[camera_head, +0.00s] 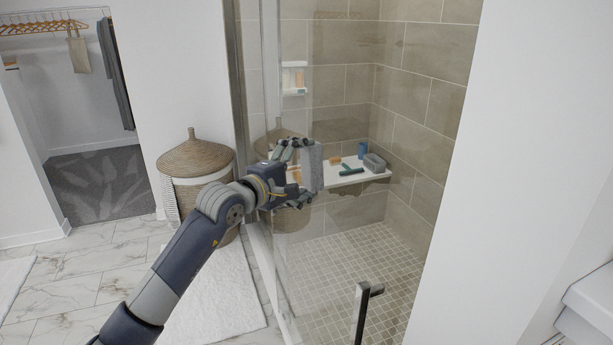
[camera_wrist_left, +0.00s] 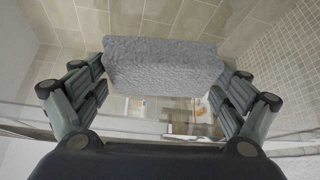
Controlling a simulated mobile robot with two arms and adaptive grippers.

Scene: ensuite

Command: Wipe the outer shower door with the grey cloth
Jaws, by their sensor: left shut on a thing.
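The grey cloth (camera_head: 313,168) is a folded, textured block held in my left gripper (camera_head: 293,172). In the left wrist view the cloth (camera_wrist_left: 165,66) spans the space between the two fingers of my left gripper (camera_wrist_left: 170,100), which is shut on it. The glass shower door (camera_head: 335,240) stands in front of the tiled shower, with a dark metal handle (camera_head: 361,312) low down. The cloth is upright at the glass; I cannot tell whether it touches. My right gripper is not in view.
Behind the glass, a white bench (camera_head: 345,178) bears a blue bottle (camera_head: 362,150), a grey container (camera_head: 374,163) and a green squeegee (camera_head: 351,171). A lidded wicker basket (camera_head: 196,160) stands left of the shower. A white mat (camera_head: 215,300) lies on the marble floor.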

